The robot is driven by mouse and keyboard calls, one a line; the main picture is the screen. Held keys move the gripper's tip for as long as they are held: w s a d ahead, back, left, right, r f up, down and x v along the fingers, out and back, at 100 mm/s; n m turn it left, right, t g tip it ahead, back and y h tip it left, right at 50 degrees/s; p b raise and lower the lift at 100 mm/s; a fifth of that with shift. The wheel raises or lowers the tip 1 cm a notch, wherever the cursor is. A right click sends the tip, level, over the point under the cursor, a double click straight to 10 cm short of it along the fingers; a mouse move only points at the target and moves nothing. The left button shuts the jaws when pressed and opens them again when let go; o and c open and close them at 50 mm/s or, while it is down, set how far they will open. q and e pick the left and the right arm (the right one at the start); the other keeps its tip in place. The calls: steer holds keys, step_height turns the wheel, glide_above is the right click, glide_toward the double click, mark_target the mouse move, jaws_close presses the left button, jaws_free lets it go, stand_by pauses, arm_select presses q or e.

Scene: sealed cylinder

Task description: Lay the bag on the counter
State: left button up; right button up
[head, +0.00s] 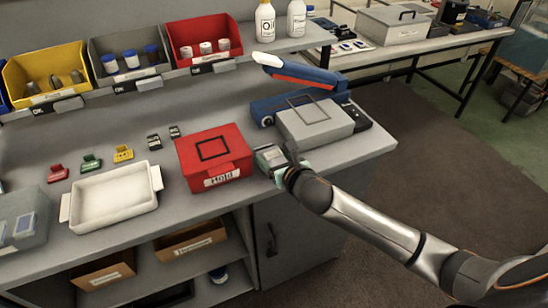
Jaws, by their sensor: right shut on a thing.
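My right arm comes in from the lower right. Its gripper (281,166) is at the counter's front edge, just right of the red box, and is shut on a small pale grey-green thing (268,156) that seems to be the bag. The wrist and fingers hide part of it. I cannot tell whether the bag touches the counter or is held just above it. The grey counter (217,206) runs across the view from the left. My left gripper is not in view.
A red box (213,158) stands close left of the gripper, and a grey box (314,122) by a blue device (268,108) is behind. A white tray (112,196), small coloured tags and a translucent box (22,222) lie further left. Bins (128,60) line the shelf.

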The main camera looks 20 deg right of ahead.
steer(key=shift+f, duration=0.1)
steer(key=o, duration=1.3)
steer(key=shift+c, duration=0.2)
